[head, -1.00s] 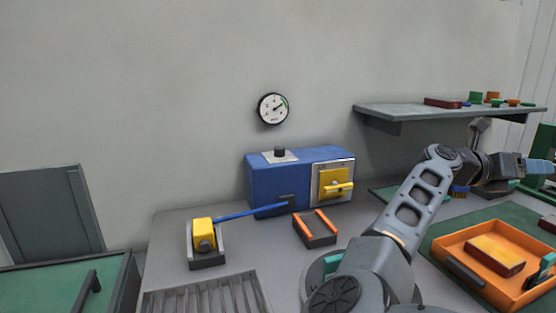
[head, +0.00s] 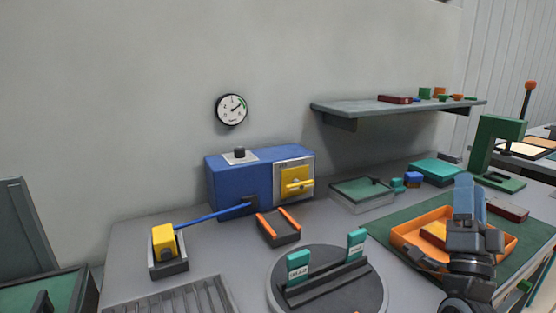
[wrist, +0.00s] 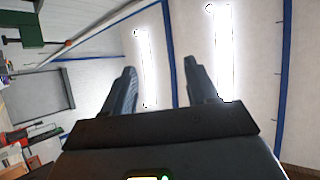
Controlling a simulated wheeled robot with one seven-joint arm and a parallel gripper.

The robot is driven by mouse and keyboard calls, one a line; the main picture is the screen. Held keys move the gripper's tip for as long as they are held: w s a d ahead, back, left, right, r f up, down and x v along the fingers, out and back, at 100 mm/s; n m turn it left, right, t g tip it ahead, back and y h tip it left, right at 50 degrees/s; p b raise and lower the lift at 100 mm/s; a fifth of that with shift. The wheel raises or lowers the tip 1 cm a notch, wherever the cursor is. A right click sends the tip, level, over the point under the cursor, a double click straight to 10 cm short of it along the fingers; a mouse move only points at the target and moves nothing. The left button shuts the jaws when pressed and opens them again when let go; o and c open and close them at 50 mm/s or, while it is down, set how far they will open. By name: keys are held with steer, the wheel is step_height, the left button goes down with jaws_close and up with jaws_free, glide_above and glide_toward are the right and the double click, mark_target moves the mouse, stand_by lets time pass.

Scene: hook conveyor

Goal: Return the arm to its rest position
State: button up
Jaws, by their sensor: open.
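My gripper shows in the wrist view (wrist: 160,90) with its two dark fingers apart and nothing between them. In that view it faces the pale wall with bright light strips. In the head view my arm's dark and blue-grey end part stands at the right, in front of the orange tray (head: 408,254). The fingertips cannot be made out clearly in the head view.
A round turntable (head: 283,283) with two teal tagged pieces is at front centre. A blue box (head: 228,184) with a yellow latch stands behind. A shelf (head: 350,108) hangs on the wall. A green press frame (head: 500,140) stands at the back right.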

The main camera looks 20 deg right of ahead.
steer(key=s+a+f+n+t+y, duration=0.2)
steer(key=s+a+f+n+y, duration=0.9)
steer(key=a+f+n+y, duration=0.3)
steer(key=s+a+f+n+g+y, duration=0.3)
steer(key=s+a+n+g+y, duration=0.2)
steer(key=s+a, duration=1)
steer(key=shift+s+f+n+g, duration=0.25)
steer(key=shift+s+g, duration=0.45)
steer(key=shift+s, duration=0.5)
steer(key=shift+a, duration=0.1)
